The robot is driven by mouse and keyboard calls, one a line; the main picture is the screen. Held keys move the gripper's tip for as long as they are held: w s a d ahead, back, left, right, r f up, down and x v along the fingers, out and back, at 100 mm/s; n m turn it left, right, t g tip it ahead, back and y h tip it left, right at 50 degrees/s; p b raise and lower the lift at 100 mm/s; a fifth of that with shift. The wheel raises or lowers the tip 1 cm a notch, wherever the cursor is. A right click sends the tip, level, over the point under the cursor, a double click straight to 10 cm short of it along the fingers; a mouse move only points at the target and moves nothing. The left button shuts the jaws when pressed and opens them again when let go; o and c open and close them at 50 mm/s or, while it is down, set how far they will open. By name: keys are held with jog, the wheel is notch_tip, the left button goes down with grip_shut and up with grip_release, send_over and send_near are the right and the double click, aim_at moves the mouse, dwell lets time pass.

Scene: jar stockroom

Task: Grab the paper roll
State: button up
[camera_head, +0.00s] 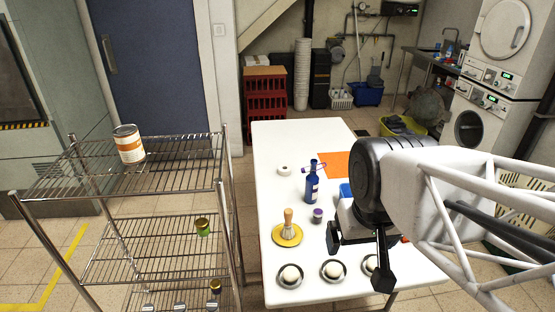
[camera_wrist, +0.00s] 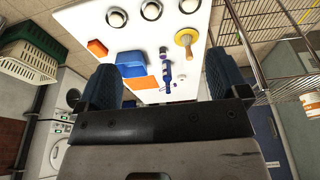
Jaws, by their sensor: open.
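The paper roll (camera_head: 284,169) is a small white ring-shaped roll lying on the white table (camera_head: 285,135), near its left edge and toward the far half. My gripper (camera_head: 360,258) is open and empty above the near right part of the table, well apart from the roll. In the wrist view my gripper's two dark blue fingers (camera_wrist: 163,82) are spread wide, with the tabletop beyond them. I cannot make out the roll in the wrist view; my gripper body covers the lower part of that picture.
A blue bottle (camera_head: 311,185) stands right of the roll, near an orange sheet (camera_head: 340,165). A purple-topped jar (camera_head: 318,216), a brush (camera_head: 288,222) on a yellow plate (camera_head: 288,238) and several round dishes are nearer. A wire rack (camera_head: 130,180) stands left of the table.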

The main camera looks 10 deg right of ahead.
jog(key=shift+w, duration=0.1)
jog(key=w+a+f+m+g+y, duration=0.1)
jog(key=w+f+m+y, duration=0.3)
jog(key=w, duration=1.6)
jog(key=w+a+r+m+g+y, duration=0.1)
jog(key=w+m+g+y, duration=0.3)
jog(key=w, duration=1.5)
jog(key=w+d+f+m+t+y, duration=0.1)
jog(key=w+f+m, duration=0.2)
jog(key=w+f, duration=0.45)
jog(key=w+d+f+m+t+y, duration=0.1)
jog(key=w+d+f+m+t, duration=0.3)
jog(key=w, duration=0.7)
jog(key=m+y, duration=0.4)
jog(key=m, duration=0.1)
send_near(287, 168)
jog(key=shift+x, duration=1.1)
jog(key=shift+w+a+r, duration=0.1)
jog(key=shift+w+r, duration=0.1)
jog(key=shift+x, duration=1.25)
jog(key=shift+f, duration=0.1)
